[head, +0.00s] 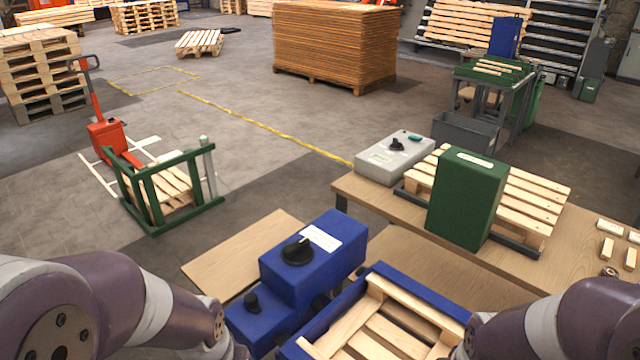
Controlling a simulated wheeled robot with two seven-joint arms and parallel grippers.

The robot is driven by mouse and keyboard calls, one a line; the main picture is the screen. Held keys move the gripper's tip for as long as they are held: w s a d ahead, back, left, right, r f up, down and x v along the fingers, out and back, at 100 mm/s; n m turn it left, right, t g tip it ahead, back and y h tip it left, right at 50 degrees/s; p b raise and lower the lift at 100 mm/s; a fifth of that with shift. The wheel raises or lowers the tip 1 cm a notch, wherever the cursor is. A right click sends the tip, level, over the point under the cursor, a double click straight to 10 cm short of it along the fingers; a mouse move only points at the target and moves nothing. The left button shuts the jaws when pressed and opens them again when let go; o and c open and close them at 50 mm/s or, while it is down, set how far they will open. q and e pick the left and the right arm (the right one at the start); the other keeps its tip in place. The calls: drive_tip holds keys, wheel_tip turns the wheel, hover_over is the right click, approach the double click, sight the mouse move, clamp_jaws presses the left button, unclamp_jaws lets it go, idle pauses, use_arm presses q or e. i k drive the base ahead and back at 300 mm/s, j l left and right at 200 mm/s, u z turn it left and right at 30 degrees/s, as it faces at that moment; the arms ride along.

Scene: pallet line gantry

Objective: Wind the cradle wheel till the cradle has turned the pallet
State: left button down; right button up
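A blue cradle frame (422,292) stands at the bottom middle, with a light wooden pallet (383,328) lying in it. Its near part is cut off by the picture's lower edge. A blue housing (318,258) with a white label and a black round knob (297,251) stands at its left. A smaller black knob (251,302) sits on the lower blue step. I cannot make out a wheel for certain. My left arm comes in at the lower left and my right arm at the lower right, covering part of the cradle. Both grippers are outside the picture.
A wooden table (355,195) carries a grey control box (394,158), another pallet (530,190) and a green block (467,198) at the right. A green frame (152,195) with a pallet stands on the floor at left, near a red pallet truck (107,140). Open floor lies beyond.

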sight(299, 253)
drive_tip(key=i+j+u, duration=0.1)
drive_tip(key=u, duration=0.3)
drive_tip(key=i+j+u, duration=0.1)
drive_tip(key=u, duration=0.25)
drive_tip(key=i+j+u, duration=0.1)
drive_tip(key=u, duration=0.3)
drive_tip(key=i+u, duration=0.1)
drive_tip(key=u, duration=0.3)
drive_tip(key=i+z, duration=0.2)
drive_tip(key=i, duration=0.3)
drive_tip(key=i+j+z, duration=0.15)
drive_tip(key=i, duration=0.3)
drive_tip(key=i+j+z, duration=0.2)
drive_tip(key=i, duration=0.3)
drive_tip(key=i+j+z, duration=0.15)
drive_tip(key=i, duration=0.3)
drive_tip(key=i+j+z, duration=0.2)
drive_tip(key=i+j, duration=0.2)
